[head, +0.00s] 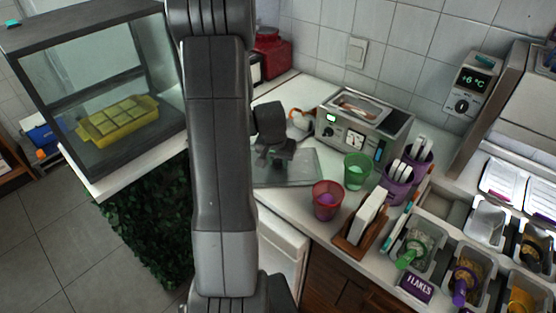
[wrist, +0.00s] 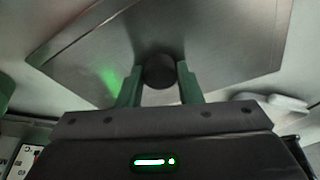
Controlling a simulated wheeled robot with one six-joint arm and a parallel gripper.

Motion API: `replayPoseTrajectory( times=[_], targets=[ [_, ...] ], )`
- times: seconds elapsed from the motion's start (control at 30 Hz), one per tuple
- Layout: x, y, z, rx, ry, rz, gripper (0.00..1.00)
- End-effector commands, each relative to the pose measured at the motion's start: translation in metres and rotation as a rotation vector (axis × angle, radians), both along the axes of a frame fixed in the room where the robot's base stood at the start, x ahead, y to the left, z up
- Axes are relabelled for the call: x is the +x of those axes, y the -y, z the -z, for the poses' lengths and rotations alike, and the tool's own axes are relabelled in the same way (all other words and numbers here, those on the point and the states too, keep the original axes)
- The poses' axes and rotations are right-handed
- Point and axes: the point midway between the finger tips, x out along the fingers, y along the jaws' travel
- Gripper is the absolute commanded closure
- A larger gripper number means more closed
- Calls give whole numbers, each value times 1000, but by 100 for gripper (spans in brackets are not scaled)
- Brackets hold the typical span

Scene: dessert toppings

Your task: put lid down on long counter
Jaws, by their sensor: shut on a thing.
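My gripper (wrist: 158,88) is shut on the dark round knob of the lid (wrist: 90,60), with one finger on each side of the knob. The lid is a flat grey metallic plate that fills much of the wrist view. In the head view my gripper (head: 272,156) is above the lid (head: 300,168), which lies flat over the white long counter (head: 285,207), left of the cups. I cannot tell whether the lid touches the counter. My arm hides part of the lid's left side.
A red cup (head: 327,200) and a green cup (head: 357,170) stand right of the lid. A metal machine (head: 365,130) stands behind them. Topping bins (head: 418,245) line the right. A glass case (head: 110,90) with a yellow tray (head: 118,122) is at left.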

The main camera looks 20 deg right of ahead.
Motion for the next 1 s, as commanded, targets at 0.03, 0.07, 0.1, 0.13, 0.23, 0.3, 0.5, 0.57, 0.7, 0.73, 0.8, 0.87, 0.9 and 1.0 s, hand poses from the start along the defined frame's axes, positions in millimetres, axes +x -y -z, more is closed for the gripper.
replayPoseTrajectory(
  times=[0.03, 0.07, 0.1, 0.13, 0.23, 0.3, 0.5, 0.57, 0.7, 0.73, 0.8, 0.87, 0.9, 1.0],
  targets=[
    [0, 0, 0, -1, 1, 0, 100],
    [0, 0, 0, -1, 1, 0, 100],
    [0, 0, 1, -1, 1, 0, 100],
    [0, 0, 2, -1, 1, 0, 100],
    [0, 0, 2, 0, 0, 0, 58],
    [0, 0, 2, 0, 0, 0, 46],
    [0, 0, 2, 0, 0, 0, 46],
    [0, 0, 2, 0, 0, 0, 46],
    [0, 0, -3, 0, 0, 0, 46],
    [0, 0, -5, 0, 2, 1, 46],
    [-1, -2, -13, -1, 5, 1, 46],
    [-3, -3, -22, -1, 5, 1, 46],
    [-5, -4, -28, -1, 5, 0, 46],
    [-8, -7, -45, -1, 5, -1, 46]
  ],
)
